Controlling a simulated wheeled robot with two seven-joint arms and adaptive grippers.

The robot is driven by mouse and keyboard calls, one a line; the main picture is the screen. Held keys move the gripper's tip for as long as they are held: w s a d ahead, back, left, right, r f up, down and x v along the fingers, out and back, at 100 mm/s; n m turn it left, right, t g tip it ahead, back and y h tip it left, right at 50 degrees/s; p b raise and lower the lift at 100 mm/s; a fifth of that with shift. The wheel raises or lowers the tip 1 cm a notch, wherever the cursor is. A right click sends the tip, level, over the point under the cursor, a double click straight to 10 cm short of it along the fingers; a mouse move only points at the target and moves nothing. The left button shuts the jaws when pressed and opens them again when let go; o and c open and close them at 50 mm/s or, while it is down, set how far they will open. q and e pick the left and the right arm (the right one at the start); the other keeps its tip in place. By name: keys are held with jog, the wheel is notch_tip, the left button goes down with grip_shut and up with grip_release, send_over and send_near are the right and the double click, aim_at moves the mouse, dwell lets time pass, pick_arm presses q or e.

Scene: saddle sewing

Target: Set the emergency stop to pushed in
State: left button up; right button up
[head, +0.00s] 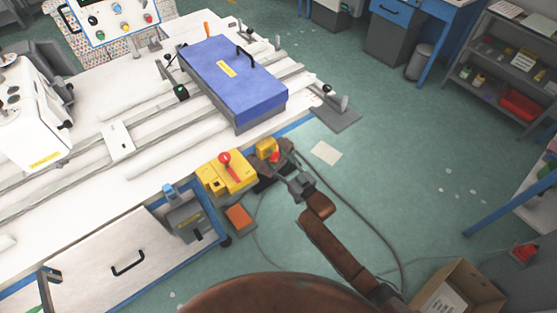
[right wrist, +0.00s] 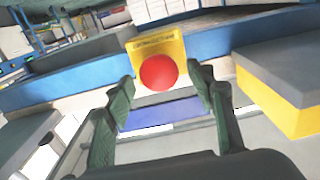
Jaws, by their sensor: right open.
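The emergency stop is a round red button (right wrist: 158,72) on a yellow housing (right wrist: 150,44). In the head view its yellow housing (head: 266,146) sits at the table's front edge, right of a larger yellow box, with part of the red button showing. My right gripper (head: 272,168) is right at it, and my arm hides some of it. In the right wrist view the open fingers of the right gripper (right wrist: 160,92) stand on either side of the button, with nothing gripped. I cannot tell whether they touch it, or how deep the button sits. My left gripper is not in view.
The larger yellow box with a red lever (head: 225,172) stands close left of the emergency stop. A blue box (head: 230,75) lies on the white machine table behind. An orange block (head: 239,217) and cables are nearby. Open green floor (head: 400,140) lies to the right.

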grip_shut()
dwell(0.5)
